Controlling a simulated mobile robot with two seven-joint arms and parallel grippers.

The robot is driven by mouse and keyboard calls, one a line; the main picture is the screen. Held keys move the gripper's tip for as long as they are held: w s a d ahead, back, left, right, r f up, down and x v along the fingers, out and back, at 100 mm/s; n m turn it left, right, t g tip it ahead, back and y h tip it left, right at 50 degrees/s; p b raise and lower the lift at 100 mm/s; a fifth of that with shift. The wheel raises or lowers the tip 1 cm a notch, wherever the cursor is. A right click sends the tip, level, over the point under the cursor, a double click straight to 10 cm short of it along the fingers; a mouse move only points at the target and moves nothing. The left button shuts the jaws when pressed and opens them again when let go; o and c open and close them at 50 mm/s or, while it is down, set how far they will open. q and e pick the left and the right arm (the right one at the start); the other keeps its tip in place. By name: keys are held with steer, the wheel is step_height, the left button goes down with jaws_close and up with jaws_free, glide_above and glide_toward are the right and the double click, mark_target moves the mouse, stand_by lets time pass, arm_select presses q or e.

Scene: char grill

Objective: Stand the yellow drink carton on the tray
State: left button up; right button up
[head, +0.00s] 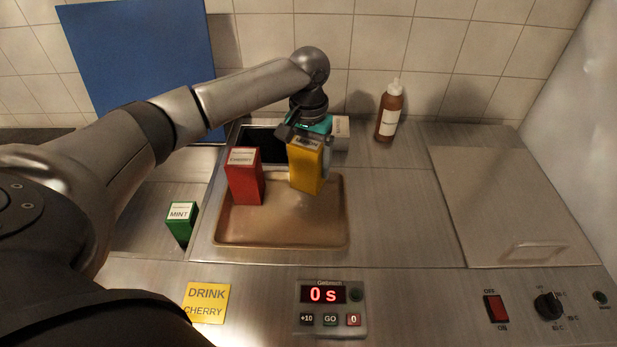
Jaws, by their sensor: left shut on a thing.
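The yellow drink carton (306,172) is upright over the back right part of the brown tray (281,236). My left gripper (306,136) comes down from above and is shut on its top. I cannot tell whether the carton's base touches the tray. A red carton labelled CHERRY (244,180) stands on the tray's left side, a little apart from the yellow one. My right gripper is out of view.
A green MINT carton (181,224) stands left of the tray. A brown bottle (389,112) stands at the back right. A dark opening (262,142) lies behind the tray. A timer (331,308) and a yellow DRINK CHERRY card (206,303) are in front. A closed lid (505,195) is at right.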

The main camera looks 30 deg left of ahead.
mark_target(309, 177)
arm_select(q)
step_height(309, 177, down, 4)
steer(key=shift+f+b, duration=0.2)
steer(key=shift+b, duration=0.1)
steer(key=shift+f, duration=0.15)
steer(key=shift+f, duration=0.1)
steer(key=o, duration=1.5)
step_height(309, 177, up, 12)
steer(key=shift+r+p, duration=0.15)
steer(key=shift+p, duration=0.7)
